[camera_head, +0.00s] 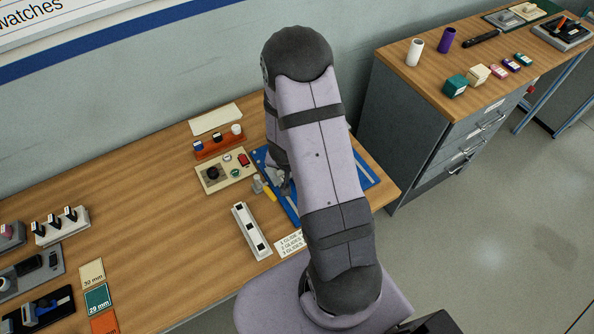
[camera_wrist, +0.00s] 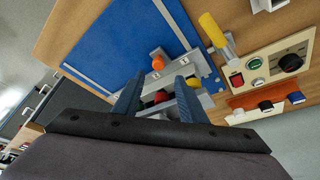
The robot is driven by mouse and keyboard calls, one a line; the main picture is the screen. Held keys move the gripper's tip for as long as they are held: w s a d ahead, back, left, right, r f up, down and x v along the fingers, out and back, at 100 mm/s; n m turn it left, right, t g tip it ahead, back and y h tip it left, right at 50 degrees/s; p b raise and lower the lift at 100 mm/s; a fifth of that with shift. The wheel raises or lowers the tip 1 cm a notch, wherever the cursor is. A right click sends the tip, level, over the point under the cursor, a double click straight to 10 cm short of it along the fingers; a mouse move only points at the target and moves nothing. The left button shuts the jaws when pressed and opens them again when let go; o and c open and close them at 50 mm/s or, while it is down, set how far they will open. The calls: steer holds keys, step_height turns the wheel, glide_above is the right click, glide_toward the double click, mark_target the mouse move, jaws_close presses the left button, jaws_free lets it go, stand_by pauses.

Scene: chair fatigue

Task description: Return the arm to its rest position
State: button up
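My gripper (camera_wrist: 159,90) shows in the wrist view as two blue fingers with a clear gap between them. It is open above the blue mat, and I see nothing pinched between the fingers. A grey metal fixture (camera_wrist: 203,68) with orange, red and yellow round parts lies beyond and between the fingers, partly hidden by them; I cannot tell whether they touch it. In the head view my arm stands bent over the table's right end and hides most of the gripper and the blue mat (camera_head: 369,178).
A control panel (camera_head: 226,172) with a knob and buttons, an orange rack (camera_head: 218,148) and a yellow-handled tool (camera_wrist: 213,31) are close by. A white strip with dark slots (camera_head: 251,231) lies in front. A drawer cabinet (camera_head: 410,118) stands right. The table's middle (camera_head: 150,210) is clear.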

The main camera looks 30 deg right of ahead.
steer(key=shift+s+a+r, duration=0.1)
steer(key=shift+s+r, duration=0.05)
steer(key=shift+r, duration=0.25)
